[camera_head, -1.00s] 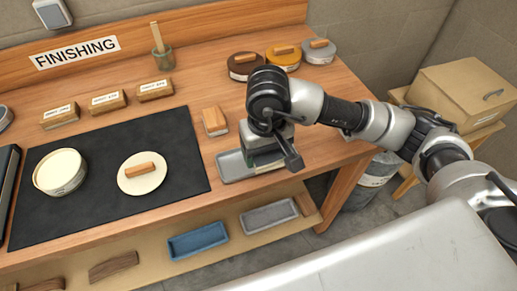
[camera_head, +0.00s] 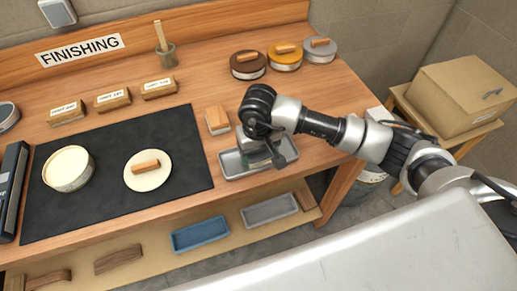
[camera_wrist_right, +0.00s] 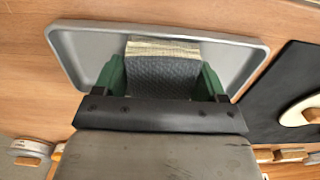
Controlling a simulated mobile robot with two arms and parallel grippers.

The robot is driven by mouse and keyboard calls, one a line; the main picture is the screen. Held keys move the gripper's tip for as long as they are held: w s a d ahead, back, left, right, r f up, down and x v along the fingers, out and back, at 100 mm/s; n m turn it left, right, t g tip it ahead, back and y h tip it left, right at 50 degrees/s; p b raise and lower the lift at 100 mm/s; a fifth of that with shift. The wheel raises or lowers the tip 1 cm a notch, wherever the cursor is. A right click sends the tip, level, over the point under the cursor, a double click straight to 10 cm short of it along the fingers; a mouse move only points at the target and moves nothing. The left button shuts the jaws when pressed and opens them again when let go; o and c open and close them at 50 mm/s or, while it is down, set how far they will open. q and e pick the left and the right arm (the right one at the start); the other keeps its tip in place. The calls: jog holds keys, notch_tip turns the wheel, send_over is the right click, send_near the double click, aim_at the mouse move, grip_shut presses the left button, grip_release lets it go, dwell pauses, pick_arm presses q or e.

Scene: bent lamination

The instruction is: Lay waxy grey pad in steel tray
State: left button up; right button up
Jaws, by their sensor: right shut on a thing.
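The grey metal tray (camera_head: 231,166) lies on the bench's front edge, right of the black mat. My right gripper (camera_head: 262,158) is over it, pointing down. In the right wrist view its green fingers (camera_wrist_right: 160,80) are shut on a dark grey textured pad (camera_wrist_right: 162,72) with a pale, layered edge. The pad is within the outline of the tray (camera_wrist_right: 90,45). Whether it touches the tray floor I cannot tell. In the head view the arm mostly hides the pad. My left gripper is not in view.
The black mat (camera_head: 110,205) holds a round cream tin (camera_head: 68,168) and a pale disc (camera_head: 148,181) with a wooden handle. A wood-backed block (camera_head: 217,120) stands close behind the tray. A blue tray (camera_head: 200,236) and another grey tray (camera_head: 269,210) are on the lower shelf.

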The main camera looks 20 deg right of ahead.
jog(key=shift+f, duration=0.2)
jog(key=o, duration=0.8)
jog(key=shift+r, duration=0.1)
jog(key=shift+r, duration=0.25)
notch_tip(320, 180, up, 12)
jog(key=b, duration=0.3)
jog(key=shift+f, duration=0.1)
